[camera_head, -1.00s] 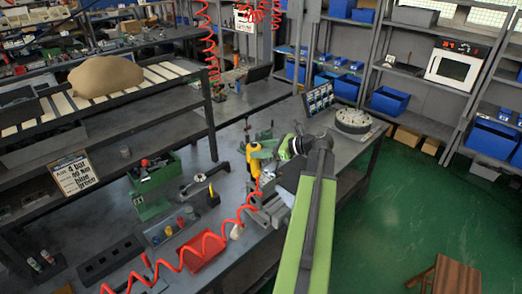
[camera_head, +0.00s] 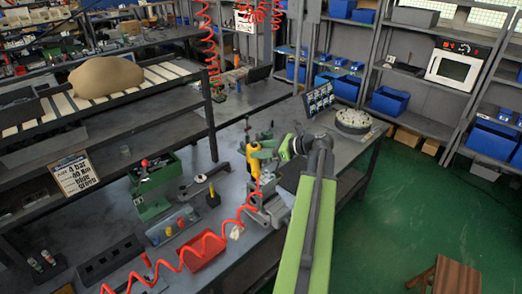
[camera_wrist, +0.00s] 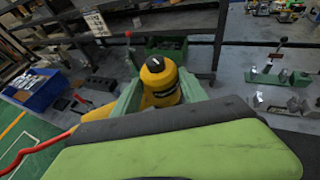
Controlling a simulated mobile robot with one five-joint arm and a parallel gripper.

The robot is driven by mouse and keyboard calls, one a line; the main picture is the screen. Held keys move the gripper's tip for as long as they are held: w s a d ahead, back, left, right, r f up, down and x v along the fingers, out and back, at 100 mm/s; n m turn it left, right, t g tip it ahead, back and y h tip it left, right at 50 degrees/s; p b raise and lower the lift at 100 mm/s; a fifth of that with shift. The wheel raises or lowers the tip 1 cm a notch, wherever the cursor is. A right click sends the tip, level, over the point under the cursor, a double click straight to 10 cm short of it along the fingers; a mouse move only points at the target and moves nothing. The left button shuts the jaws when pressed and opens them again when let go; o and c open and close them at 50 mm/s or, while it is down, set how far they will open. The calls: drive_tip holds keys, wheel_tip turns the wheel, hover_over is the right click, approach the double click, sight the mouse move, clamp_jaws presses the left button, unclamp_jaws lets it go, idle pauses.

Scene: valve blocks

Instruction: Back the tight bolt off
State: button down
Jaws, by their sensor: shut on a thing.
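My gripper (camera_head: 262,149) is shut on a yellow power tool (camera_head: 254,164) with a red coiled hose. In the wrist view the green jaws of my gripper (camera_wrist: 160,94) stand either side of the tool's yellow body (camera_wrist: 158,72). The tool hangs upright above a grey vise (camera_head: 270,208) on the bench. The bolt cannot be made out, and I cannot tell whether the tool's lower end touches anything.
The red hose (camera_head: 205,240) runs across the bench front, over a red tray (camera_head: 203,252). A green box (camera_head: 158,172) and a wrench-like part (camera_head: 202,181) lie to the left. A round pale part (camera_head: 352,120) sits at the back right.

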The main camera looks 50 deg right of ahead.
drive_tip(key=shift+r, duration=0.1)
drive_tip(key=shift+w+r+p, duration=0.1)
drive_tip(key=shift+r+p, duration=0.2)
drive_tip(key=shift+p, duration=0.25)
drive_tip(key=shift+r, duration=0.15)
wheel_tip(320, 180, up, 6)
drive_tip(key=p, duration=0.6)
